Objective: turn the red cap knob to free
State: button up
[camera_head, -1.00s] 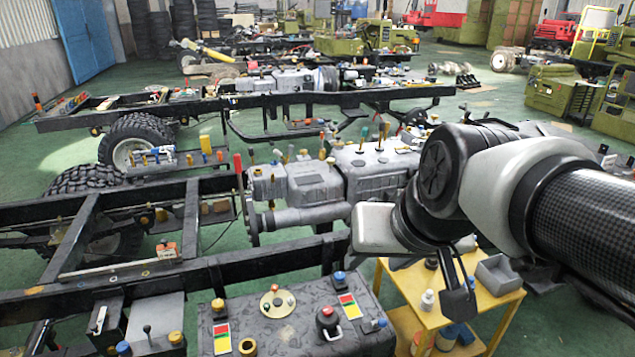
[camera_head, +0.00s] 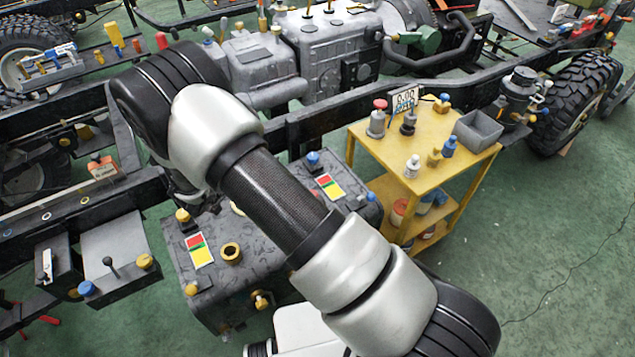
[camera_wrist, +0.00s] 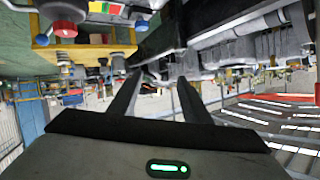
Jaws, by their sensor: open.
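In the wrist view, which is upside down, a dark knob with a red cap (camera_wrist: 65,28) shows at the upper left, near a red, yellow and green label. My gripper (camera_wrist: 158,78) is open, with its two fingers apart and nothing between them. The red cap knob is to the left of the fingers in that view and apart from them. In the head view my arm crosses the dark tank (camera_head: 218,285) and hides part of its top.
A yellow cart (camera_head: 452,132) with bottles, a grey tray (camera_head: 478,131) and a grey red-topped fitting (camera_head: 377,121) stands right of the tank. A black chassis rail (camera_head: 300,128) runs behind. Green floor at the right is open.

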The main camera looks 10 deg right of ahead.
jog(key=s+d+f+g+h+b, duration=0.1)
jog(key=s+d+f+h, duration=0.25)
jog(key=s+f, duration=0.2)
jog(key=s+d+f+h+b, duration=0.1)
jog(key=s+d+f+h, duration=0.1)
jog(key=s+f+h, duration=0.4)
jog(key=w+d+r+y, duration=0.1)
jog(key=w+d+y, duration=0.1)
jog(key=w+d, duration=0.3)
jog(key=d, duration=0.4)
jog(key=shift+w+d+m+p, duration=0.15)
jog(key=shift+d+m+p, duration=0.2)
jog(key=shift+m, duration=0.05)
jog(key=shift+y, duration=0.25)
jog(key=shift+c, duration=0.4)
jog(key=c, duration=1)
jog(key=shift+o, duration=0.2)
